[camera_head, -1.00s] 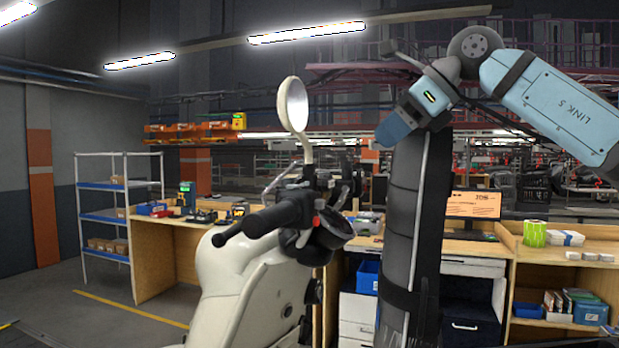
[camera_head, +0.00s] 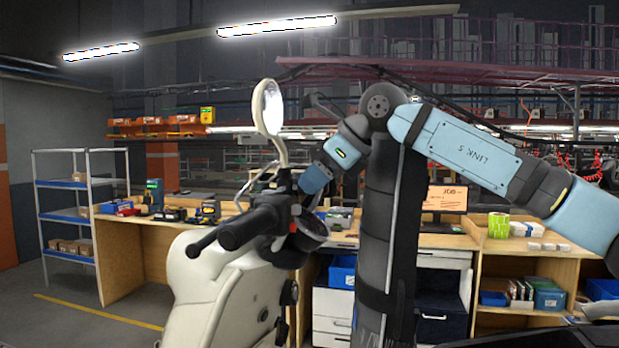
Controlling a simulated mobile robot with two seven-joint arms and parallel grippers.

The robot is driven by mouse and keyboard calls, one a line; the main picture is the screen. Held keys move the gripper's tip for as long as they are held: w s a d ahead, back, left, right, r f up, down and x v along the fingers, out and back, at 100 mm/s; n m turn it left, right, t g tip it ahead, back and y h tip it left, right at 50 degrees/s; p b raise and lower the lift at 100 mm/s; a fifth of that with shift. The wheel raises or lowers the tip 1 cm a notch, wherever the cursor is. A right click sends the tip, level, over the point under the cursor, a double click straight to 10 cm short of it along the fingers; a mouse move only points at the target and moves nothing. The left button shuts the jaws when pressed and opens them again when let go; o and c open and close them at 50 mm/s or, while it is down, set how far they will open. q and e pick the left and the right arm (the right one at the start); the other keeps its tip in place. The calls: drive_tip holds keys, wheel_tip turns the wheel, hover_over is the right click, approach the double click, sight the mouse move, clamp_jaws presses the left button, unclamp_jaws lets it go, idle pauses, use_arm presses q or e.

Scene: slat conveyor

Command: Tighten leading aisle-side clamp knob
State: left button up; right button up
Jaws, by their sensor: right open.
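A cream scooter (camera_head: 225,280) stands upright at centre-left, with black handlebar grips (camera_head: 250,228) and a round mirror (camera_head: 268,108) on a pale stem. I cannot make out a clamp knob or clamp in this view; the scooter's lower part is outside the picture. My right arm comes in from the right, bends at a dark joint and reaches down-left. My right gripper (camera_head: 312,184) is open, at the end of the blue wrist, close beside the handlebar in the picture. Its fingers are hard to see against the dark controls; I cannot tell whether they touch. My left gripper is not in view.
Wooden workbenches (camera_head: 125,260) stand behind the scooter, with tools and boxes on top. A blue-shelved rack (camera_head: 68,254) stands at the left. A monitor (camera_head: 444,200) and a green roll (camera_head: 498,225) are on the right benches. Floor at lower left is clear.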

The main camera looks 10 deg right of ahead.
drive_tip(key=shift+x, duration=0.85)
drive_tip(key=shift+c, duration=0.4)
drive_tip(key=c, duration=0.6)
drive_tip(key=shift+o, duration=0.2)
drive_tip(key=n+t+b, duration=0.1)
drive_tip(key=b, duration=0.2)
drive_tip(key=t+h+b, duration=0.1)
drive_tip(key=t+b, duration=0.1)
drive_tip(key=b, duration=0.1)
drive_tip(key=shift+s+n+b, duration=0.15)
drive_tip(key=shift+n+b, duration=0.15)
drive_tip(key=shift+n, duration=0.1)
drive_tip(key=o, duration=0.6)
drive_tip(key=shift+o, duration=0.2)
